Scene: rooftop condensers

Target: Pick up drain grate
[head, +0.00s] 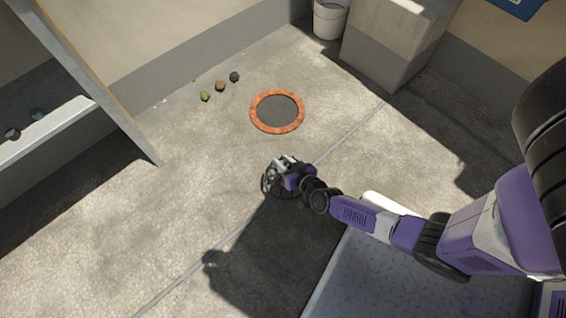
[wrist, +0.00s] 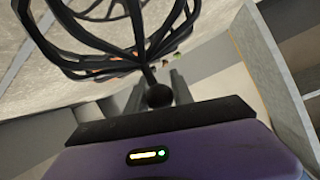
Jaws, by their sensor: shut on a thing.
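The drain grate is a black domed cage of curved wires with a round knob, and it fills the upper part of the wrist view (wrist: 110,45). In the head view the grate (head: 268,184) shows at the end of my arm, partly hidden by the gripper. My gripper (head: 285,163) is shut on the grate at its knob. In the wrist view the grey fingers of my gripper (wrist: 157,92) stand on either side of the knob. The grate appears held above the floor; its exact height I cannot tell.
An orange ring with a dark centre (head: 278,132) lies on the concrete floor beyond my gripper. A white bucket (head: 329,20) and a concrete block (head: 395,50) stand at the back. A shelf (head: 45,130) is at left. Floor between is clear.

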